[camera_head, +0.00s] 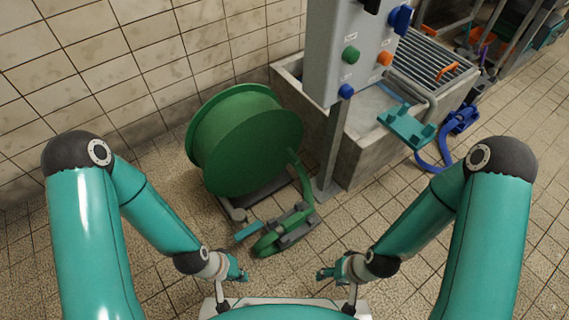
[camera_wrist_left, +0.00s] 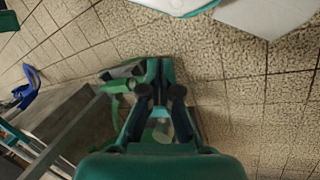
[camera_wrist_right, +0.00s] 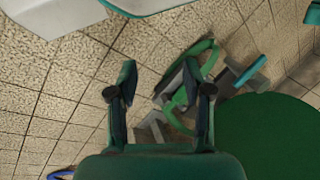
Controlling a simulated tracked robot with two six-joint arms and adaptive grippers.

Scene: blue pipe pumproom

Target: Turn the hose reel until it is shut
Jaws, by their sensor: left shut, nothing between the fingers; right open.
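The green hose reel (camera_head: 245,145) stands on the floor against the tiled wall, left of centre in the head view. Its large round side also shows at the lower right of the right wrist view (camera_wrist_right: 268,135). A green hose (camera_head: 304,182) runs from it to a grey and green fitting (camera_head: 285,232) with a teal bar (camera_head: 249,231) on the floor in front. My left gripper (camera_head: 238,271) is shut and empty, low in front of the reel and apart from it. My right gripper (camera_head: 326,273) is open and empty, to the right of the left one, also apart from the reel.
A grey control box (camera_head: 355,60) with coloured knobs stands on a post right of the reel. Behind it is a concrete basin (camera_head: 350,150) with a grating (camera_head: 430,65). A blue hose (camera_head: 430,160) lies at the right.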

